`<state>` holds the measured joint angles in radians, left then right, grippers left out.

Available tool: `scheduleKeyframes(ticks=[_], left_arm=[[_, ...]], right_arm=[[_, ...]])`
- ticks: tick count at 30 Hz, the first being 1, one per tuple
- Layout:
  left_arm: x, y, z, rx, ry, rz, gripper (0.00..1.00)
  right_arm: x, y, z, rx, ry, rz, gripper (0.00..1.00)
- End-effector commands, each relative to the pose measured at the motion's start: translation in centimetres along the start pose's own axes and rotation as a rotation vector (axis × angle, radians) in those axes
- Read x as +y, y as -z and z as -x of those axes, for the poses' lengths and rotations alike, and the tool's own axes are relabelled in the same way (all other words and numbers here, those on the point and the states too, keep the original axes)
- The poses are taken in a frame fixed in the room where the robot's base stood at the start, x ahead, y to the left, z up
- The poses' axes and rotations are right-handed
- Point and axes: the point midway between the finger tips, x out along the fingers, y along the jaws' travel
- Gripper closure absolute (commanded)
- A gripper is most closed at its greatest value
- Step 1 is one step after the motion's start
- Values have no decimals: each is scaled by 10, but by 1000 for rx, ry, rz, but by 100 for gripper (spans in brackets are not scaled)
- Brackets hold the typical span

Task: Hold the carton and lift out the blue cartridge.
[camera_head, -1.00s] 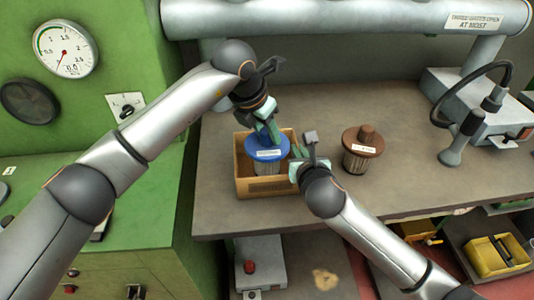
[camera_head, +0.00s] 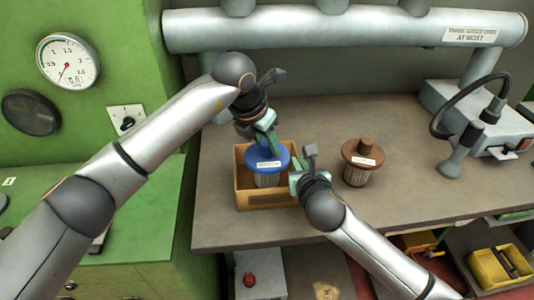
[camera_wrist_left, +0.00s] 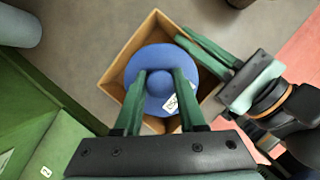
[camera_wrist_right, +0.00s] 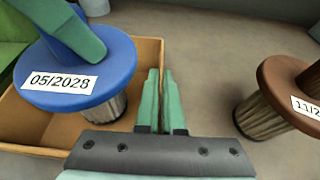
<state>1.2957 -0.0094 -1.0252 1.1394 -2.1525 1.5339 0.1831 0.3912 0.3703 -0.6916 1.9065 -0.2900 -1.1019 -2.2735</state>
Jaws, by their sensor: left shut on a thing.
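The blue cartridge (camera_head: 279,157) has a wide flat lid, a knob, a white label and a pale ribbed body. It is upright in the open brown carton (camera_head: 268,200); I cannot tell whether its base touches the floor. My left gripper (camera_head: 270,146) comes from above and is shut on the knob, with a finger on each side in the left wrist view (camera_wrist_left: 160,75). My right gripper (camera_head: 297,180) is at the carton's right wall, its fingers close together around the wall in the right wrist view (camera_wrist_right: 161,75). The lid reads 05/2028 there.
A brown cartridge (camera_head: 360,160) stands on the grey bench (camera_head: 420,180) to the right of the carton. A grey device with a hose (camera_head: 465,130) is farther right. A green cabinet with a gauge (camera_head: 67,61) is at the left.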

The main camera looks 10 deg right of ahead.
Motion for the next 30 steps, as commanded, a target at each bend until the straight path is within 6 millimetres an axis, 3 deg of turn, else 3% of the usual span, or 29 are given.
scheduleKeyframes(ticks=[15, 26, 30], left_arm=[[0, -35, 82, -3, -2, -1, 100], [0, -38, 91, -1, 1, -1, 100], [0, -38, 91, -2, 1, -1, 100]], right_arm=[[0, 1, 0, 2, 0, 0, 100], [0, 1, 0, 2, 0, 0, 100], [0, 1, 0, 2, 0, 0, 83]])
